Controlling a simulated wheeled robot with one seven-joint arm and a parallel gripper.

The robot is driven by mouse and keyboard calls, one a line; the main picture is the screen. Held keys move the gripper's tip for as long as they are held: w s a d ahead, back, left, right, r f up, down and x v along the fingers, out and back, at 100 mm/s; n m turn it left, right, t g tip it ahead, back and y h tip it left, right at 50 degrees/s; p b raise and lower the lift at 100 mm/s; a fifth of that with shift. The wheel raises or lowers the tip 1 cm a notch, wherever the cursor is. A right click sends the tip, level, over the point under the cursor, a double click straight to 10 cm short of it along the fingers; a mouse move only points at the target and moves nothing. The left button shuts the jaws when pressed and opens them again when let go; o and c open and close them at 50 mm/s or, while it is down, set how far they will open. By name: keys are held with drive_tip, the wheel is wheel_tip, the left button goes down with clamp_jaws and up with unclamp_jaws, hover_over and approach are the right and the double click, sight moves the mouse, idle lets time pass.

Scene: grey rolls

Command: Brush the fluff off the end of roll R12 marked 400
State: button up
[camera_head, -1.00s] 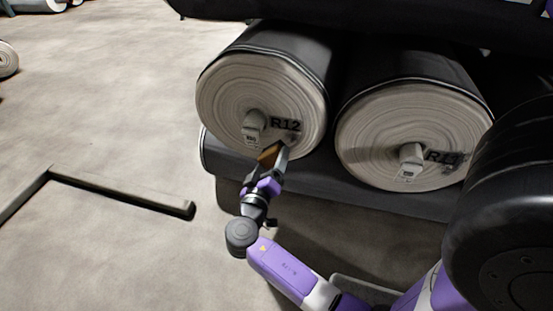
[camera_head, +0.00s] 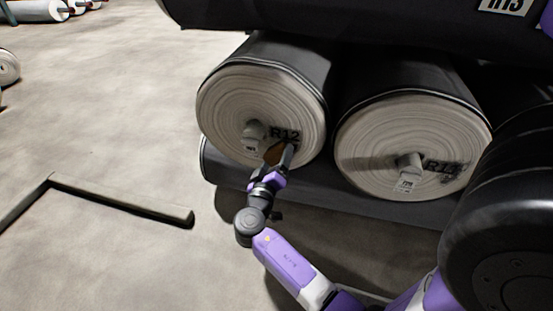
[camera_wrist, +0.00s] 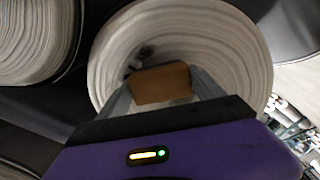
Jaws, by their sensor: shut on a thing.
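Roll R12 (camera_head: 235,95) is the left roll of the pair in the head view, its pale spiral end facing me. Black letters "R12" are on the end, and a pale core plug with a small tag sticks out; the tag is too small to read. My gripper (camera_head: 278,157) is shut on a brown block-shaped brush (camera_head: 272,153) at the lower right of this end. In the wrist view the brush (camera_wrist: 160,83) is between the fingers before the roll end (camera_wrist: 225,55). A dark grey patch there may be fluff or lettering. Brush contact cannot be told.
A second roll (camera_head: 375,140), its mark partly smudged, lies close on the right. A low bar (camera_head: 120,200) lies on the floor at left. The floor left of R12 is open.

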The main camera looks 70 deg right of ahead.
drive_tip(key=shift+w+d+b, duration=0.1)
drive_tip(key=shift+d+b, duration=0.25)
drive_tip(key=shift+d, duration=0.7)
idle(0.5)
